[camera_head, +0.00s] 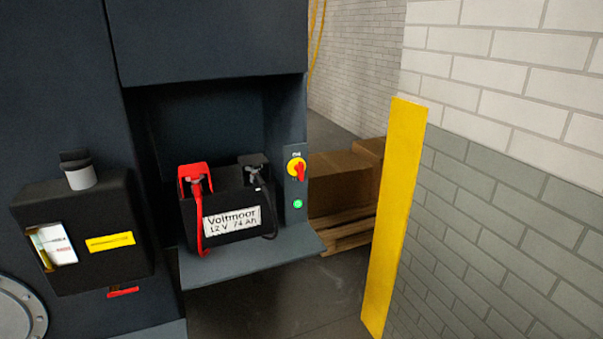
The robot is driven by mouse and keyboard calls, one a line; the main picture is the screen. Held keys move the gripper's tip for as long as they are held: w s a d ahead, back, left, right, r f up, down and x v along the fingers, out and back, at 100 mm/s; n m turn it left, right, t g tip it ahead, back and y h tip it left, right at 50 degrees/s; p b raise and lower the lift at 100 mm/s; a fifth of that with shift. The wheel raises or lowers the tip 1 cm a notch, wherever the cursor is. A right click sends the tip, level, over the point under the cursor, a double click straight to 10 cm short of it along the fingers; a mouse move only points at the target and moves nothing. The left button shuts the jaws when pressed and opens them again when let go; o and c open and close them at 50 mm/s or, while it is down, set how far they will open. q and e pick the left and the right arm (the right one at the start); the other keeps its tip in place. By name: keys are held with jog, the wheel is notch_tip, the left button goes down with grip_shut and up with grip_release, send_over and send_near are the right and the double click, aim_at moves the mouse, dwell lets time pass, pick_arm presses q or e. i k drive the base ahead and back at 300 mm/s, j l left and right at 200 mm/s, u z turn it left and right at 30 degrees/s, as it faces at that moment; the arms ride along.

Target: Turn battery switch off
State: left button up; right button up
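The battery switch (297,169) is a red rotary handle on a yellow round plate, mounted on a narrow dark panel at the right side of the battery bay. The handle looks close to upright, with small white lettering above it that seems to read ON. A green light (298,204) glows below it. The black battery (231,214), labelled Voltmoor 12 V, sits on a shelf left of the switch, with a red clamp (195,178) and a black clamp (255,165) on its terminals. Neither of my grippers shows in the head view.
The grey shelf (250,264) juts out below the battery. A black box (85,235) with papers sticks out at the left. A yellow post (396,220) stands right of the switch, before a brick wall. Cardboard boxes (340,180) on a pallet stand behind.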

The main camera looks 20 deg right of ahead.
aim_at(300, 168)
jog(key=i+l+z, duration=0.15)
jog(key=i+l, duration=0.15)
jog(key=l, duration=0.15)
jog(key=i+l+z, duration=0.15)
jog(key=i+l, duration=0.15)
jog(key=l, duration=0.15)
